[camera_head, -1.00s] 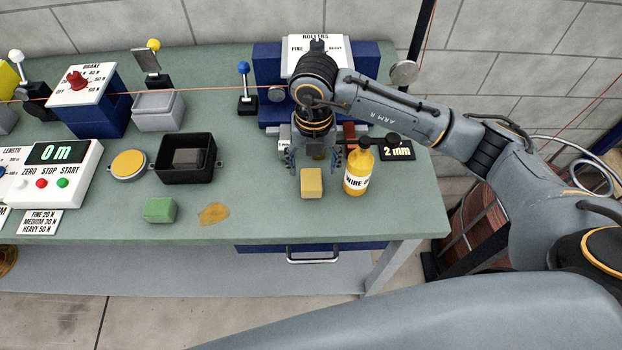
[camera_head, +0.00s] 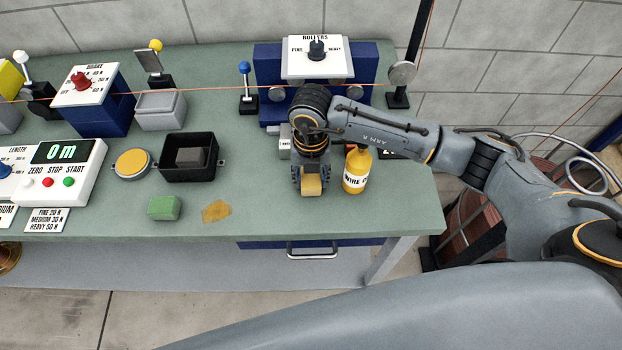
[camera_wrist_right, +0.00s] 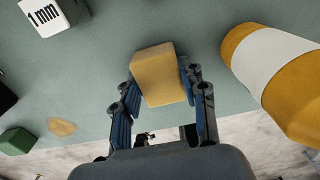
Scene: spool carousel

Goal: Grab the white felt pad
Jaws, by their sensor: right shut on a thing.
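My right gripper (camera_head: 311,188) is near the front edge of the bench, with its fingers pointing down. It is shut on a yellow-tan block (camera_head: 312,184). In the right wrist view the block (camera_wrist_right: 158,76) sits between the two blue-padded fingers (camera_wrist_right: 157,84), slightly tilted in the picture. No pad that is plainly white can be made out in these frames. A green block (camera_head: 164,208) lies on the bench to the left. My left gripper is not in view.
A yellow wire bottle (camera_head: 356,168) stands close on the right of my right gripper. An orange-brown patch (camera_head: 216,211) lies left of it. A black tray (camera_head: 188,173) holds a dark grey block. The blue roller unit (camera_head: 268,75) stands behind.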

